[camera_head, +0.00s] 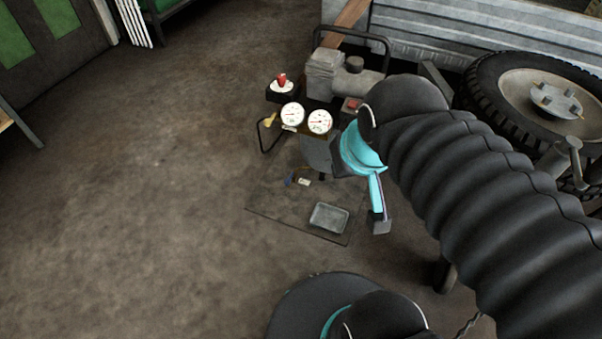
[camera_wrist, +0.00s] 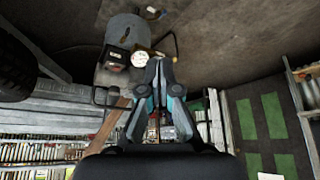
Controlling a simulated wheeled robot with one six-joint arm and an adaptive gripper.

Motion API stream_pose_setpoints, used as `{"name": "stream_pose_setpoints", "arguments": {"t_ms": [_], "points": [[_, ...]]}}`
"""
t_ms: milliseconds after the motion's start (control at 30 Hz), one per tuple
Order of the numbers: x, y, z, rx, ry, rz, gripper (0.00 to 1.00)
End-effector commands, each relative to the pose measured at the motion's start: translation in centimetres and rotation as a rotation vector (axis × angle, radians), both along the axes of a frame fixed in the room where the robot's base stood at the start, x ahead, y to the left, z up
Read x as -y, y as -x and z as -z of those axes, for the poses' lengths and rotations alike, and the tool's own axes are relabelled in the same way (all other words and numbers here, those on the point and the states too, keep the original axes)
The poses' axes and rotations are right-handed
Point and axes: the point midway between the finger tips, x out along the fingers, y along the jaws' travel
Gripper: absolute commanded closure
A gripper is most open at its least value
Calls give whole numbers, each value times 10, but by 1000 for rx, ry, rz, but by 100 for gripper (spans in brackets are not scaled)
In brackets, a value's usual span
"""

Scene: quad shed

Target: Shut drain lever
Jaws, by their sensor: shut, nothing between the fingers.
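The compressor stands on the floor with two white gauges (camera_head: 305,118). A small yellow handle (camera_head: 268,120) sticks out at its left side; I take it for the drain lever but cannot be sure. In the head view, my arm hides part of the machine's right side, and the fingertips are unclear.
A red knob (camera_head: 282,82) stands above the gauges. A grey tray (camera_head: 328,217) and small blue and pale items lie on a dark mat (camera_head: 272,213). A large tyre (camera_head: 490,92) lies at right. The floor at left is clear.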

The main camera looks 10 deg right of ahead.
Motion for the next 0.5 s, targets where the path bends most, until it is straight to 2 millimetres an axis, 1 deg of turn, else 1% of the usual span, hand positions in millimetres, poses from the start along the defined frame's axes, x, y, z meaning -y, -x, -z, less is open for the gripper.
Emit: {"name": "stream_pose_setpoints", "arguments": {"t_ms": [200, 300, 367, 467, 500], "points": [[0, 0, 0, 0, -1, 0, 100], [-2, -3, 2, -10, -16, 9, 100], [-4, -8, 5, -25, -40, 23, 100], [-7, -23, 13, -64, -108, 71, 100], [-10, -30, 17, -84, -145, 94, 100]]}}
